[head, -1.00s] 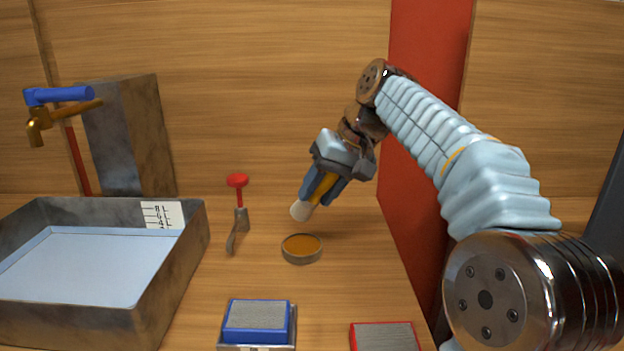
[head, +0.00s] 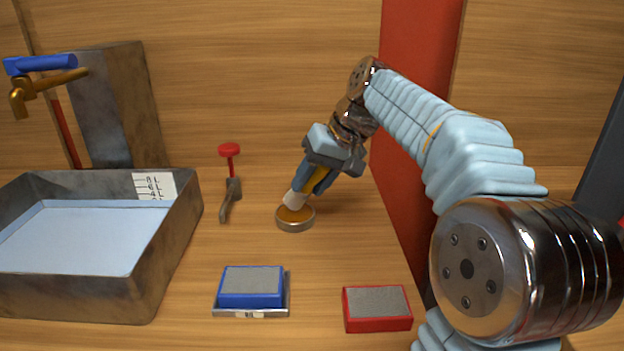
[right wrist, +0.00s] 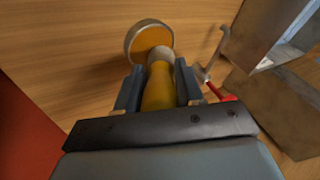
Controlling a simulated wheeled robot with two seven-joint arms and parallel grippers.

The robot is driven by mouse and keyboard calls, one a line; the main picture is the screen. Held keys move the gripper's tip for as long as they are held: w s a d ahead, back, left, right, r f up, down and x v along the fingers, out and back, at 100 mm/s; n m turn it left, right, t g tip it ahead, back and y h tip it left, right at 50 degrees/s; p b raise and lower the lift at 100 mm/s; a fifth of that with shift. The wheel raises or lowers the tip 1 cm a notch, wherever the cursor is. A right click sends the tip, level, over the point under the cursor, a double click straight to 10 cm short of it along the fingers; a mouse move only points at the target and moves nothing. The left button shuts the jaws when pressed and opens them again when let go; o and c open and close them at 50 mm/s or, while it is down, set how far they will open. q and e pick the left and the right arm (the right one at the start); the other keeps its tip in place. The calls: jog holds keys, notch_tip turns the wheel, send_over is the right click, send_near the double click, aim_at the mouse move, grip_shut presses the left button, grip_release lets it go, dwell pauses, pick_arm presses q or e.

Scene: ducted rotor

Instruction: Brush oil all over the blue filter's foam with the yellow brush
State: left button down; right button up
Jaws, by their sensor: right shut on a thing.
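My right gripper (head: 315,180) is shut on the yellow brush (right wrist: 158,90), whose handle lies between the fingers in the right wrist view. The brush's pale tip (head: 293,199) points down at the round dish of orange oil (head: 296,223). The tip overlaps the oil in the head view; I cannot tell how deep it is. The dish also shows in the right wrist view (right wrist: 143,38). The blue filter (head: 250,300) with grey foam (head: 252,280) on top sits on a metal tray (head: 223,310) in front of the dish. My left gripper is out of view.
A red filter (head: 377,318) with grey foam lies right of the blue one. A metal basin (head: 105,297) of pale liquid fills the left, below a blue-handled tap (head: 40,64). A red-topped tool (head: 230,185) stands left of the dish. Wood between them is clear.

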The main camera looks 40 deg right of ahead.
jog(key=shift+f+b, duration=0.5)
jog(key=shift+f, duration=0.3)
dwell(1.5)
jog(key=shift+r, duration=0.1)
notch_tip(320, 180, up, 2)
jog(key=shift+r+p, duration=0.1)
jog(key=shift+p, duration=0.5)
jog(key=shift+r, duration=2.35)
